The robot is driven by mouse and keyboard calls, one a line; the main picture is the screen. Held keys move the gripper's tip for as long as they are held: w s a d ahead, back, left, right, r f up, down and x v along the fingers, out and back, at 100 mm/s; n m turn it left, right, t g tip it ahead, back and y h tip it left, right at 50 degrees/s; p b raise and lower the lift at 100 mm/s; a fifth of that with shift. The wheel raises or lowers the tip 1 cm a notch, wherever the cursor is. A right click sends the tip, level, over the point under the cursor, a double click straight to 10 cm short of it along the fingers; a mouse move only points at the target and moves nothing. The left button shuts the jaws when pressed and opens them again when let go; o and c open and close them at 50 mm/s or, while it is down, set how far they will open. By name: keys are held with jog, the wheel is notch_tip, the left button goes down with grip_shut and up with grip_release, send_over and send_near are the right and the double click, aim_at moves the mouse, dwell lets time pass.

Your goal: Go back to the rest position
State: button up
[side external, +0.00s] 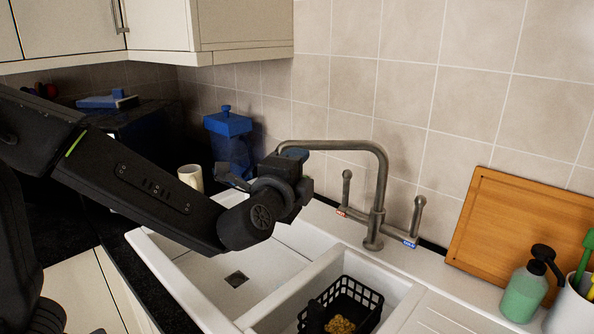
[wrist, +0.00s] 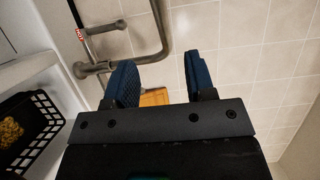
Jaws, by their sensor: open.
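My gripper (side external: 262,165) is held in the air above the white sink, in front of the tap, in the side external view. In the wrist view my gripper (wrist: 160,78) shows two blue finger pads spread apart, with nothing between them. Past the fingers the wrist view shows tiled wall and part of the tap (wrist: 158,35). The fingers are partly hidden by the wrist in the side external view.
The tap (side external: 378,195) stands close behind my gripper. A black basket (side external: 368,297) with yellowish food sits in the right basin. A blue canister (side external: 228,125) and a white mug (side external: 190,177) stand behind my arm. A wooden board (side external: 520,230) and green soap bottle (side external: 524,292) are at right.

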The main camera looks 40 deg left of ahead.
jog(key=shift+r, duration=0.1)
jog(key=s+a+f+n+g+h, duration=0.2)
jog(key=s+n+g, duration=0.1)
jog(key=s, duration=0.5)
jog(key=s+a+f+n+g+h, duration=0.2)
jog(key=s+f+n+g, duration=0.1)
jog(key=s+n, duration=0.3)
jog(key=s+a+f+n+g+h, duration=0.2)
jog(key=s+n+g, duration=0.2)
jog(key=s, duration=0.5)
jog(key=shift+s+f+n+g, duration=0.15)
jog(key=shift+s+n+g, duration=0.2)
jog(key=shift+g, duration=0.25)
